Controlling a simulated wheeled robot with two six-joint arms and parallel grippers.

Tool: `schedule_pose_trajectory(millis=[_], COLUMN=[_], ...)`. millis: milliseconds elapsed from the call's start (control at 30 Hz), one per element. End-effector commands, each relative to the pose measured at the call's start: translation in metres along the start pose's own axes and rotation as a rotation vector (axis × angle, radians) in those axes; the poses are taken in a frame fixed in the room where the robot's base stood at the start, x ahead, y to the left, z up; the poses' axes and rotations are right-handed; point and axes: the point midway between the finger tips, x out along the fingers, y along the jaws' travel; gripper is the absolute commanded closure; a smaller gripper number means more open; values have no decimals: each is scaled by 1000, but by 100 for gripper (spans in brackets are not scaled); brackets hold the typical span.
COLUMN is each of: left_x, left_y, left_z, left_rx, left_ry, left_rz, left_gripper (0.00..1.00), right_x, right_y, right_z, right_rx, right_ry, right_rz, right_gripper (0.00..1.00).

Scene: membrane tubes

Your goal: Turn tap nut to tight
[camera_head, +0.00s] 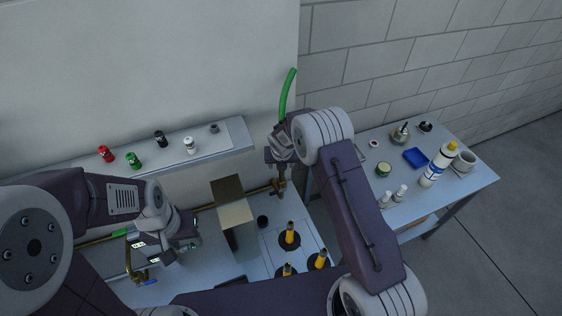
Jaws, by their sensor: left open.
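My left gripper (138,250) is open at the lower left, close beside a brass tap (140,279) on thin pipework. A green part (120,233) shows on the pipe just above it. The tap nut cannot be told apart there, and the gripper hides part of the fittings. My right gripper (276,160) is at the back centre, directly above a brass fitting (279,188) on another pipe. A green tube (287,95) rises behind it; whether the jaws hold anything is hidden.
A wall shelf (225,146) carries red, green, black and white small containers. A bent metal plate (236,213) stands between the arms, with several yellow-topped black pieces (290,236) to its right. A side table (440,190) at right holds bottles and a blue tray (415,157).

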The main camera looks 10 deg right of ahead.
Motion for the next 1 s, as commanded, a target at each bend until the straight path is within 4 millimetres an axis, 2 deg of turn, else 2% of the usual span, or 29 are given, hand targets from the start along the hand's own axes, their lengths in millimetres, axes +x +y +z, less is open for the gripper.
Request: schedule_pose_trajectory(millis=[200,400,667,1000], left_x=[0,0,2,18], left_y=[0,0,0,0], left_z=[0,0,0,2], left_rx=[0,0,0,0], left_ry=[0,0,0,0], left_rz=[0,0,0,0], left_gripper=[57,57,57,57], right_x=[1,1,1,3], right_y=[0,0,0,1], right_z=[0,0,0,-1], right_rx=[1,1,9,103], right_ry=[0,0,0,-1], right_rz=[0,-1,-4,-42], right_gripper=[43,98,100,100])
